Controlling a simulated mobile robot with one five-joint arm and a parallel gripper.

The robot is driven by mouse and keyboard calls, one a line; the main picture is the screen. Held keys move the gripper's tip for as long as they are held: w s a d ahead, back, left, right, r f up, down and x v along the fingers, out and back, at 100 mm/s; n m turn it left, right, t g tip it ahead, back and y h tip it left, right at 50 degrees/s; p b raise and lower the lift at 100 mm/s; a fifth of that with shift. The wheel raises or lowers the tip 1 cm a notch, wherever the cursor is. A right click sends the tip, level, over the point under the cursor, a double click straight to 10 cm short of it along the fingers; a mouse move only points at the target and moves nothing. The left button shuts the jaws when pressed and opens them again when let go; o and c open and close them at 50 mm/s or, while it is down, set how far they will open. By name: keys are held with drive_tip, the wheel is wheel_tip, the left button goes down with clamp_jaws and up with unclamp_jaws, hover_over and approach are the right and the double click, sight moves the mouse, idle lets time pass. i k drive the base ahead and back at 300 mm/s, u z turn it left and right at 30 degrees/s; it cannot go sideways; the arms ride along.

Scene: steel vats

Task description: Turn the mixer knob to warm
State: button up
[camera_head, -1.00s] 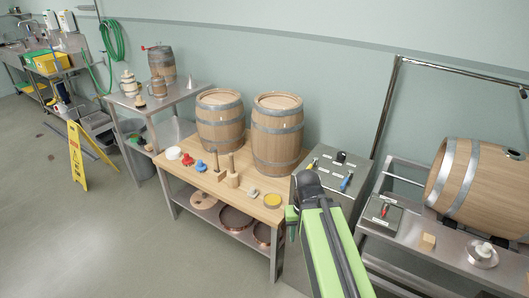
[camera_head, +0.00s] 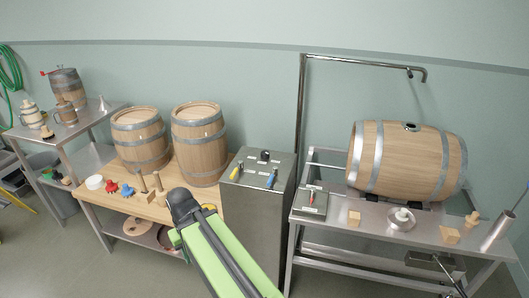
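A steel cabinet (camera_head: 237,203) stands in the middle of the view. Its sloped top carries a black knob (camera_head: 265,156) at the back, a yellow-handled lever (camera_head: 235,173) on the left and a blue-handled lever (camera_head: 271,178) on the right. Small white labels lie by them, too small to read. The black knob looks like the mixer knob, but I cannot read its setting. My green and black arm reaches up from the bottom edge. Its dark upper end is left of the cabinet, in front of the wooden table. I cannot make out my gripper's fingers.
Left of the cabinet, a wooden table (camera_head: 98,205) holds two barrels (camera_head: 200,145) and small items. On the right, a steel stand (camera_head: 345,226) bears a lying barrel (camera_head: 415,165), a small red-lever panel (camera_head: 310,203) and wooden blocks. A pipe frame (camera_head: 301,110) rises behind.

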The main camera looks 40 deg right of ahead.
sight(264, 154)
drive_tip(key=i, duration=1.6)
drive_tip(key=u, duration=0.05)
